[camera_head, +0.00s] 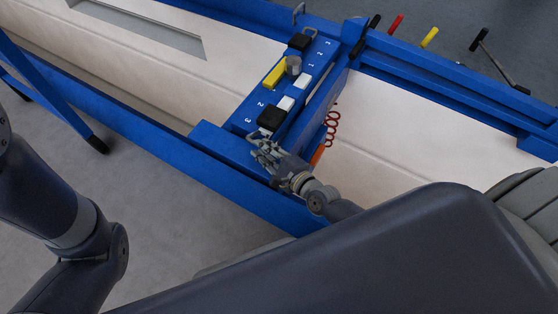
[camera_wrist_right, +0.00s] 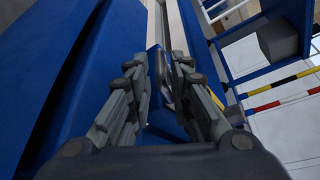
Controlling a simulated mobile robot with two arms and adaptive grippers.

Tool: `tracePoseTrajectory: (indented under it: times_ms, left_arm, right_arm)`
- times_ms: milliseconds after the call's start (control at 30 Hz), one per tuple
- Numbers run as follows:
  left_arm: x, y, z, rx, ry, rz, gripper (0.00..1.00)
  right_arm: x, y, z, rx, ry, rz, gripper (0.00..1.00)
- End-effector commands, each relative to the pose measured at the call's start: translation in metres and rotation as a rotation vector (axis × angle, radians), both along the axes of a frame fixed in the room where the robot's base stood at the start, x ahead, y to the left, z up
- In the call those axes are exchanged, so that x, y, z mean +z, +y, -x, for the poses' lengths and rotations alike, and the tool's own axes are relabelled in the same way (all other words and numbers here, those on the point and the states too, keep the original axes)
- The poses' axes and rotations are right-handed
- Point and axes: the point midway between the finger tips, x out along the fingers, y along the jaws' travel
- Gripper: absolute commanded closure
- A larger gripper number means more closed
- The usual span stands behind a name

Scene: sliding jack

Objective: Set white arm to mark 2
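In the head view, a blue panel (camera_head: 238,123) with small white numerals, a 2 and a 3 readable at its left, lies across the pale bed. Two white blocks, a nearer one (camera_head: 286,103) and a farther one (camera_head: 302,81), sit on it; I cannot tell which is the white arm. My right gripper (camera_head: 262,152) is at the panel's near end, just below the near black block (camera_head: 271,117). In the wrist view its fingers (camera_wrist_right: 162,75) are apart, with a grey piece between or behind them; contact is unclear. My left gripper is out of view.
A yellow bar (camera_head: 274,74), a grey knob (camera_head: 293,65) and a far black block (camera_head: 299,41) share the panel. A red coiled cord (camera_head: 332,122) is right of it. Red (camera_head: 396,23), yellow (camera_head: 430,37) and black handles line the back rail. Blue rails border the bed.

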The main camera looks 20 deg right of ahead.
Motion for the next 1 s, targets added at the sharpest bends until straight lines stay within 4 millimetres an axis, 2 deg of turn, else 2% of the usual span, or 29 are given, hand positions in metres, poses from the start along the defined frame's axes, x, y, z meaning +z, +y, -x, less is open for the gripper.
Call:
tracePoseTrajectory:
  times_ms: [33, 200, 400, 600, 1000]
  left_arm:
    - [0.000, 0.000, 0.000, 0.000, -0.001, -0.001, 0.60]
    - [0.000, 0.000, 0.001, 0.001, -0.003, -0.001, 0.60]
    - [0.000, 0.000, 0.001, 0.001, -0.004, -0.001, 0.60]
    - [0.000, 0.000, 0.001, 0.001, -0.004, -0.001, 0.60]
    - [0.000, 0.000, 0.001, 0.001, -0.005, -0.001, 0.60]
  right_arm:
    - [0.001, -0.004, 0.011, 0.001, 0.004, 0.002, 0.80]
    - [0.008, -0.015, 0.043, 0.001, 0.004, 0.002, 0.80]
    - [0.015, -0.024, 0.069, 0.001, 0.003, 0.001, 0.80]
    - [0.017, -0.027, 0.079, -0.001, 0.002, 0.000, 0.80]
    - [0.018, -0.027, 0.079, -0.001, 0.002, 0.000, 0.80]
